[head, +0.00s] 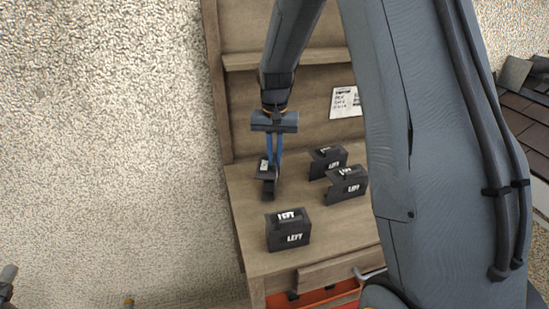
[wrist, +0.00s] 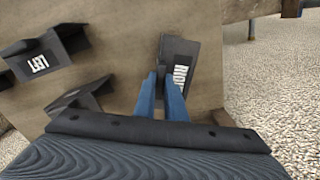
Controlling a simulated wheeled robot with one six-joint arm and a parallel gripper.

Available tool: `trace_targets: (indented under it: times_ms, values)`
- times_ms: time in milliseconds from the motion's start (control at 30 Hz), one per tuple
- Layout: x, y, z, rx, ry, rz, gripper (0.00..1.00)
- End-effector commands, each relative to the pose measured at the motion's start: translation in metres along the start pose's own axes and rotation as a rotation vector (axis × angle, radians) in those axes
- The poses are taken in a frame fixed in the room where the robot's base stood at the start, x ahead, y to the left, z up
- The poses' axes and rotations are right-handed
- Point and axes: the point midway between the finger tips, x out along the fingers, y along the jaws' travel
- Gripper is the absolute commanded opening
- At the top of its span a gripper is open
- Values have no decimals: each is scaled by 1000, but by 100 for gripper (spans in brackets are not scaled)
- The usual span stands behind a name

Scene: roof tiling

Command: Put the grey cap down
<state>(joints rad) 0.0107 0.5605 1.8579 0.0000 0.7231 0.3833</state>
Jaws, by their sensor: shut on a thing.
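My gripper (head: 271,165) is over the left part of the wooden bench (head: 240,210), its two blue fingers shut on a dark grey cap (head: 268,188). In the wrist view the held cap (wrist: 178,58) sits between and beyond the fingertips (wrist: 163,95), with a white label that seems to read RIGHT. In the head view the cap is low over the bench top; I cannot tell whether it touches the wood.
Three similar dark caps with LEFT labels stand on the bench: one at the front (head: 288,232), one at the right (head: 346,184), one behind it (head: 327,160). A white paper (head: 345,102) is on the back board. Orange drawer contents (head: 310,297) show below.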

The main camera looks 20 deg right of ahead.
Motion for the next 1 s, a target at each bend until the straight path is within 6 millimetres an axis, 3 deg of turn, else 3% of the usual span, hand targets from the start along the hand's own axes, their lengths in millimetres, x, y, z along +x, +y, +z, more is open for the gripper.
trace_targets:
  times_ms: [100, 433, 467, 567, 867, 1000]
  values:
    - [10, -1, 1, -2, 0, 0, 0]
    - [14, -1, 0, -1, 0, 0, 0]
    - [14, -1, 0, -1, 0, 0, 14]
    - [13, -1, 1, -1, 0, 0, 29]
    - [12, -1, 0, -1, 1, 0, 29]
    - [2, -1, -1, -1, 3, -1, 29]
